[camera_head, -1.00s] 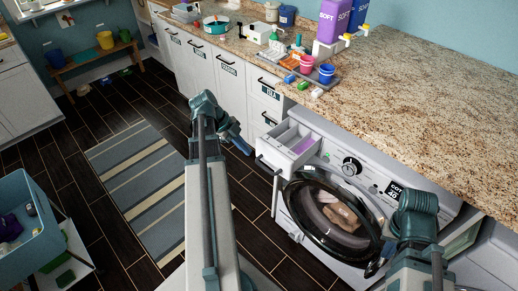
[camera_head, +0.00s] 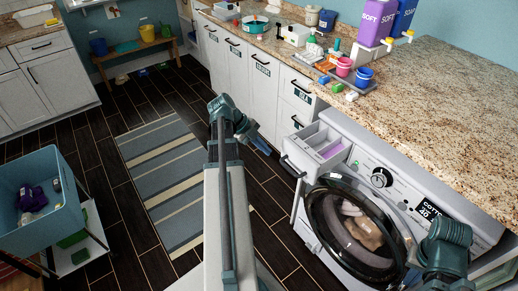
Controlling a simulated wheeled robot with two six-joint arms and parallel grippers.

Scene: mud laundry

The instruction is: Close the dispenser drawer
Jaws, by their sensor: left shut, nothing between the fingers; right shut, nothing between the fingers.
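The dispenser drawer (camera_head: 312,151) is pulled out at the washing machine's (camera_head: 372,156) upper left. Its open compartments face up, and one holds something purple. My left gripper (camera_head: 262,147) is shut and empty, left of the drawer front and apart from it. My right arm shows at the lower right, in front of the machine. My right gripper (camera_head: 412,281) is low at the bottom edge, mostly hidden, and shut.
The round machine door (camera_head: 361,229) is at the machine's front, with brown and white laundry behind it. A granite counter (camera_head: 430,90) overhangs the machine. A striped rug (camera_head: 165,185) covers floor at left. A blue bin (camera_head: 32,190) stands far left.

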